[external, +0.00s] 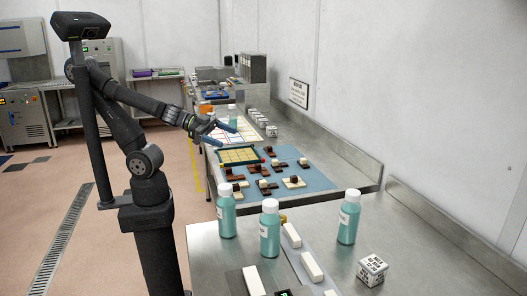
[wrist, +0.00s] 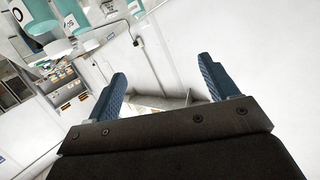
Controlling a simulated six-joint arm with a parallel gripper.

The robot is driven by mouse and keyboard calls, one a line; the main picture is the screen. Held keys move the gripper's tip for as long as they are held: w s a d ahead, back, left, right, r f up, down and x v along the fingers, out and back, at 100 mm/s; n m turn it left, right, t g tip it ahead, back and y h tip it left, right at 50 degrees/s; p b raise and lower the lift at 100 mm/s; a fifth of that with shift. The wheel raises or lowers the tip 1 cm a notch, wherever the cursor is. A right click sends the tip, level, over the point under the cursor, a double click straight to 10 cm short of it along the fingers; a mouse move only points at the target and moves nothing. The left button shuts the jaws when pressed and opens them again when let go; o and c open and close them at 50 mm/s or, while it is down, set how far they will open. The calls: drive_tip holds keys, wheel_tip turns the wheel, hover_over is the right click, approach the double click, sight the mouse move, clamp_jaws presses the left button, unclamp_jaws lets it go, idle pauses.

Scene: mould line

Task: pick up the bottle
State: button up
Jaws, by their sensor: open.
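Three teal bottles with white caps stand upright on the near steel table: a left one (external: 226,214), a middle one (external: 270,234) and a right one (external: 348,220). A further teal bottle (external: 233,117) stands farther back, just beyond my gripper. My gripper (external: 219,134) is open and empty, raised over the farther bench and well away from the near bottles. In the wrist view its blue fingers (wrist: 163,88) are spread with nothing between them. Teal bottles (wrist: 72,16) show at the upper left of that tilted view, partly cut off.
On the farther bench (external: 325,152) lie a gridded tray (external: 239,156) and a blue mat (external: 318,181) with brown and cream pieces. On the near table are white bars (external: 312,266) and a printed cube (external: 372,269). A wall stands behind the benches.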

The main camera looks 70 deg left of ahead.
drive_tip(key=s+d+f+m+g+h, duration=0.4)
drive_tip(key=s+d+g, duration=0.2)
drive_tip(key=s, duration=0.1)
approach(232, 213)
drive_tip(key=shift+w+d+f+g, duration=0.2)
drive_tip(key=shift+w+d, duration=0.35)
drive_tip(key=shift+d, duration=0.2)
drive_tip(key=shift+w+d+f+g, duration=0.1)
drive_tip(key=shift+w+d+f, duration=0.1)
drive_tip(key=shift+w+d, duration=0.45)
drive_tip(key=x, duration=0.2)
drive_tip(key=s+x, duration=0.1)
drive_tip(key=x, duration=0.1)
drive_tip(key=shift+d+f, duration=0.1)
drive_tip(key=shift+f, duration=0.1)
drive_tip(key=shift+w+d+f, duration=0.15)
drive_tip(key=shift+w+d, duration=0.15)
drive_tip(key=shift+d, duration=0.2)
drive_tip(key=c, duration=1.3)
